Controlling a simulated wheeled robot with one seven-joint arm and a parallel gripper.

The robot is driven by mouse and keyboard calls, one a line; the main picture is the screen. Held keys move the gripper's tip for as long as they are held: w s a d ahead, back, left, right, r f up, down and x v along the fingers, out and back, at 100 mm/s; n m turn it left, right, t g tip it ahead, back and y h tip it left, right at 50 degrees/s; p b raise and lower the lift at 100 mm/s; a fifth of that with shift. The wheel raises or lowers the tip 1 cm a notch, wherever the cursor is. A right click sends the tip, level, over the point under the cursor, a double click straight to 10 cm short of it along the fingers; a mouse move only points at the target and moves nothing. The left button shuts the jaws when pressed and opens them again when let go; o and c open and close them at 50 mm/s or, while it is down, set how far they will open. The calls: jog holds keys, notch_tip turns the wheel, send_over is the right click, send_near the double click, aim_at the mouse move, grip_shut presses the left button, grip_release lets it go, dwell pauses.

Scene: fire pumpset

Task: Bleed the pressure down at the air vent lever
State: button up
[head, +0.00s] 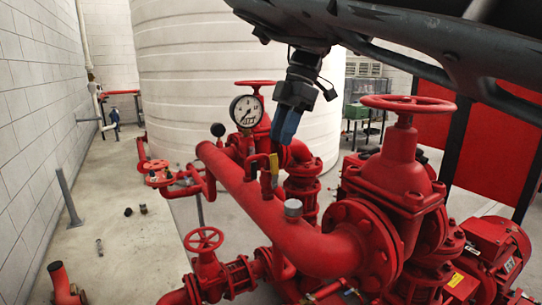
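My gripper (284,138) has blue fingers that point down, in the middle of the head view. The fingers overlap from this side, so the gap between them is hidden. A small upright yellow lever (274,168) stands on the large red pipe just below the fingertips. It may be the air vent lever. Whether the fingers touch it is unclear. A red handle piece (256,158) sits just left of it. A round white pressure gauge (246,111) with a black rim stands to the left of the gripper; its reading is too small to tell.
A large red valve handwheel (408,104) rises to the right of the gripper. A smaller handwheel (204,239) is at lower left. A grey cap (293,208) stands on the pipe. A white tank (190,75) is behind. The floor at left is mostly clear, with small loose parts.

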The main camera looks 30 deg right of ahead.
aim_at(272, 161)
jog(key=p+x, duration=0.1)
jog(key=x, duration=0.6)
jog(key=shift+f, duration=0.2)
jog(key=shift+s, duration=0.1)
jog(key=shift+c, duration=0.3)
grip_shut()
